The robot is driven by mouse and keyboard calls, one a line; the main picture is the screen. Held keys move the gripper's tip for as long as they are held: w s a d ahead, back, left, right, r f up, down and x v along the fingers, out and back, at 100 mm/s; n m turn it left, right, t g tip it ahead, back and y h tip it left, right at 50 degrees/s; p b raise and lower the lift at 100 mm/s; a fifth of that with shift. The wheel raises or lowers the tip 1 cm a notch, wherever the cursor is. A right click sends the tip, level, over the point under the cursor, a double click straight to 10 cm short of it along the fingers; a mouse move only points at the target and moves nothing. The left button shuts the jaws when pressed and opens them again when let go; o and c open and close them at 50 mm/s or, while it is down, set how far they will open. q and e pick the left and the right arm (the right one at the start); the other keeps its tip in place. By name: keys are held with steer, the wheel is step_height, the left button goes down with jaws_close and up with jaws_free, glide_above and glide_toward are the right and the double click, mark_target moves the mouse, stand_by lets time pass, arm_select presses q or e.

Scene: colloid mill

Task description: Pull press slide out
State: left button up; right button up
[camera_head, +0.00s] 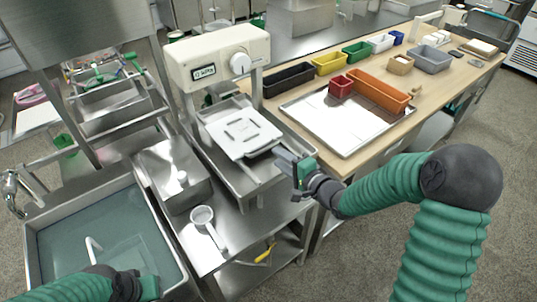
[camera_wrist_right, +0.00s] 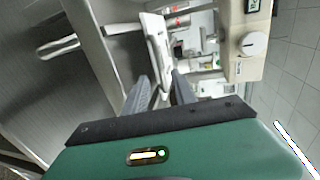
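The press (camera_head: 218,60) is a cream housing with a dial and a small display, standing on a steel frame. Its slide (camera_head: 240,130) is a flat white plate lying in a steel tray under the housing. A bar at the plate's front right edge points toward my right gripper (camera_head: 286,160). In the right wrist view, the white slide (camera_wrist_right: 157,42) shows beyond and between the two grey fingers (camera_wrist_right: 162,88), which are apart with nothing visibly clamped. My left gripper (camera_head: 150,288) is low at the left over the sink edge; its fingers are not clear.
A sink (camera_head: 75,220) is at the left. A steel box (camera_head: 172,175) and a white-handled scoop (camera_head: 205,222) sit beside the press. At the right, a wooden table holds a metal tray (camera_head: 345,145), an orange bin (camera_head: 378,92) and several other bins.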

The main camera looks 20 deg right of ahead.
steer(key=x, duration=0.5)
steer(key=shift+w+a+f+b, duration=0.1)
steer(key=shift+w+a+b, duration=0.05)
steer(key=shift+a+b, duration=0.3)
steer(key=shift+w+d, duration=0.25)
steer(key=shift+w, duration=0.05)
steer(key=shift+w+d+f, duration=0.1)
steer(key=shift+d, duration=0.4)
steer(key=shift+a, duration=0.65)
jaws_close()
steer(key=shift+d, duration=0.35)
steer(key=shift+d, duration=0.1)
